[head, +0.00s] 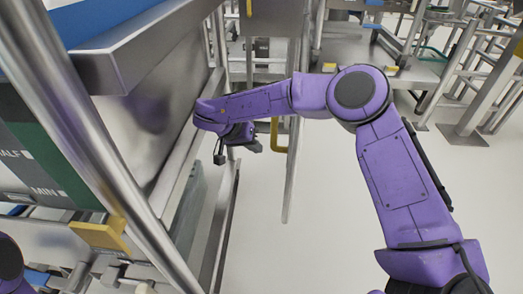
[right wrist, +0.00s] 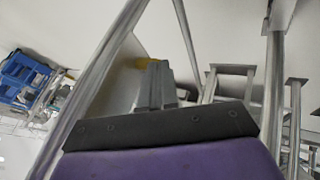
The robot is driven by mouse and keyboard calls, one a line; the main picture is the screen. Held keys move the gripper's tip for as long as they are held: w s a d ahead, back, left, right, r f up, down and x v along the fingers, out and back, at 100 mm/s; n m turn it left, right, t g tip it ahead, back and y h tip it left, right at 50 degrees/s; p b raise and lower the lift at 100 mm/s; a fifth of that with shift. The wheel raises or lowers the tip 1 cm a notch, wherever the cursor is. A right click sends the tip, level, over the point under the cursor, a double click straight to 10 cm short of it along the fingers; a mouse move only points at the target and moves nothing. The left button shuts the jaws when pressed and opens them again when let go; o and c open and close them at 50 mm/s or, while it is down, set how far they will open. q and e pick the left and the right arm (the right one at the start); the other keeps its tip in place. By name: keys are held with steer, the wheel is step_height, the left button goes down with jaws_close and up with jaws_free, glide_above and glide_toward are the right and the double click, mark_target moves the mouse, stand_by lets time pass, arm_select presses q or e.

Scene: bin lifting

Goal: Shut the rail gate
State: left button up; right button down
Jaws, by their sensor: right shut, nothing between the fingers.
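What looks like the rail gate (head: 291,180) is a slim upright metal bar in the head view, just right of my right gripper. A yellow bent handle (head: 276,134) is beside it. My right gripper (head: 238,150) hangs left of that handle, near the metal frame, and is shut and empty. In the right wrist view its fingers (right wrist: 155,88) are together, with a yellow piece (right wrist: 150,63) behind them and metal rails around. I cannot tell whether the gripper touches the rail. My left gripper is out of view.
A large steel machine with a thick slanted tube (head: 92,125) and a yellow bracket (head: 100,234) fills the left side. Metal stands and railings (head: 485,80) are at the back right. The pale floor (head: 320,235) is clear in front of the bar.

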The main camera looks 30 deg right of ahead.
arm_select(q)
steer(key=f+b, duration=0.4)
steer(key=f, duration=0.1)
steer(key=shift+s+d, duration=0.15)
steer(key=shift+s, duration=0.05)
arm_select(e)
steer(key=s+d+f, duration=0.2)
steer(key=d+f, duration=0.4)
steer(key=d, duration=0.1)
steer(key=shift+s+d, duration=0.15)
steer(key=shift+d, duration=0.15)
steer(key=shift+r, duration=0.1)
